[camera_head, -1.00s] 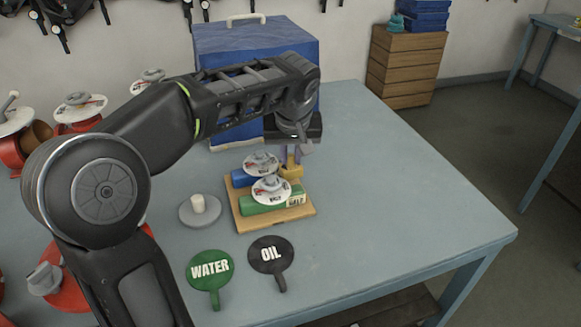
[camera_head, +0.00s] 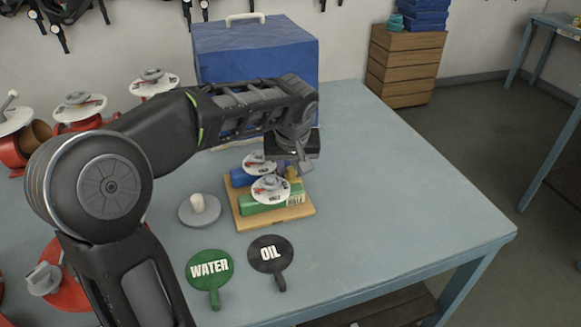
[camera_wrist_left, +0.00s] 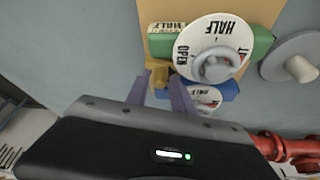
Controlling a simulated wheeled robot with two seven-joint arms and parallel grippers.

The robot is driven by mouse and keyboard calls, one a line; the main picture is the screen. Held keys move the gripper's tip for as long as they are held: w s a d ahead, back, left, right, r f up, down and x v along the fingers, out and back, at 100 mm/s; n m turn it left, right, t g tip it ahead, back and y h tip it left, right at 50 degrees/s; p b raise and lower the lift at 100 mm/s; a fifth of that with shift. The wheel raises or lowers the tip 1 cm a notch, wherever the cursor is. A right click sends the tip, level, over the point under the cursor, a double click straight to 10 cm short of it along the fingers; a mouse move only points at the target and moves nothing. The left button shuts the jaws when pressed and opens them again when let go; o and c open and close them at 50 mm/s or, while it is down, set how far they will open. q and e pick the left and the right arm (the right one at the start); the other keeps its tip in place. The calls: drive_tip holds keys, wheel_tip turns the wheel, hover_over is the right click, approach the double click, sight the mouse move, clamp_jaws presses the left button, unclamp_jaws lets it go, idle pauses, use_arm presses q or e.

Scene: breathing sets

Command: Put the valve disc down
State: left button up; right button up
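A white valve disc (camera_head: 270,189) marked with words sits on the green valve body (camera_head: 258,205). It shows in the wrist view (camera_wrist_left: 205,45) with "HALF" and "OPEN" readable. A second white valve disc (camera_head: 258,162) sits on the blue valve body (camera_head: 238,178) behind it and is partly hidden in the wrist view (camera_wrist_left: 207,98). My left gripper (camera_wrist_left: 161,82) has its fingers apart, with no disc between them. Its tips are beside a brass fitting (camera_wrist_left: 157,74) at the end of the valve bodies; contact cannot be told. My right gripper is not in view.
Both valves lie on a wooden board (camera_head: 275,221). A grey round stand with a peg (camera_head: 200,210) is left of it. A green "WATER" tag (camera_head: 209,269) and black "OIL" tag (camera_head: 270,253) lie in front. A blue box (camera_head: 245,55) stands behind. The table's right side is clear.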

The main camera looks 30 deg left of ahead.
use_arm(q)
drive_tip(key=shift+o, duration=0.8)
drive_tip(key=shift+r, duration=0.35)
drive_tip(key=v, duration=1.1)
drive_tip(key=shift+s+r, duration=0.15)
drive_tip(key=shift+r, duration=0.1)
drive_tip(key=shift+d, duration=0.2)
